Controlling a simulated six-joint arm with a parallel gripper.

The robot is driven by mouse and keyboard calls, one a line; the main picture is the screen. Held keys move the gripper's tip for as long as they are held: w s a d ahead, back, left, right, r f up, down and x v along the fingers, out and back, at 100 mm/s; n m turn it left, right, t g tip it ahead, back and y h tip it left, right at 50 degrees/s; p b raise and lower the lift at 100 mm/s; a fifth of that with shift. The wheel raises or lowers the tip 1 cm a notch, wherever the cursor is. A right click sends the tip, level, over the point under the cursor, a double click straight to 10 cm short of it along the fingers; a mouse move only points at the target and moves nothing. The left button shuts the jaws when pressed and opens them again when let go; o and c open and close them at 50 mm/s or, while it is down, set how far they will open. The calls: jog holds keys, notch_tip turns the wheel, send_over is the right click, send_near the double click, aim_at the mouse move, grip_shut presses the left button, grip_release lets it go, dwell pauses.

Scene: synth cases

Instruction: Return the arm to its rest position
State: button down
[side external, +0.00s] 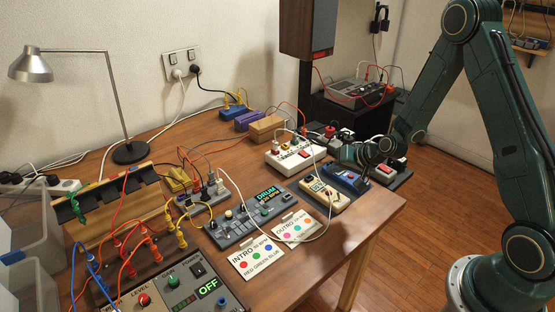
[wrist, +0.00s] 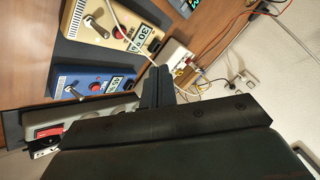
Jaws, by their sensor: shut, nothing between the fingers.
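My green arm reaches in from the right, and my gripper (side external: 352,156) is low over the right part of the table, close to the blue pedal box (side external: 347,178). In the wrist view my gripper (wrist: 158,76) has its fingers together with nothing between them. The blue box (wrist: 95,86) and the cream box (wrist: 112,28) lie to the left of the fingers there. I cannot tell whether the fingertips touch anything.
The wooden table (side external: 370,222) holds a drum machine (side external: 250,212), a white box (side external: 296,154), two cue cards and patch cables. A lamp (side external: 128,150) stands at back left. A speaker (side external: 308,28) hangs above. A mixer (side external: 357,92) is behind. Floor shows at right.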

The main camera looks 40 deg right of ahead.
jog(key=s+a+r+n+g, duration=0.1)
jog(key=s+a+r+n, duration=0.25)
jog(key=r, duration=0.55)
jog(key=s+a+r+n+g, duration=0.15)
jog(key=s+a+r, duration=0.25)
jog(key=r, duration=0.5)
jog(key=s+a+r+n, duration=0.1)
jog(key=s+r, duration=0.2)
jog(key=s, duration=0.4)
jog(key=s+a+r+n, duration=0.1)
jog(key=s+r, duration=0.2)
jog(key=s, duration=0.4)
jog(key=s+a+r+g+h, duration=0.1)
jog(key=s+r, duration=0.1)
jog(key=s, duration=0.5)
jog(key=shift+s+r+n, duration=0.2)
jog(key=shift+r+n, duration=0.2)
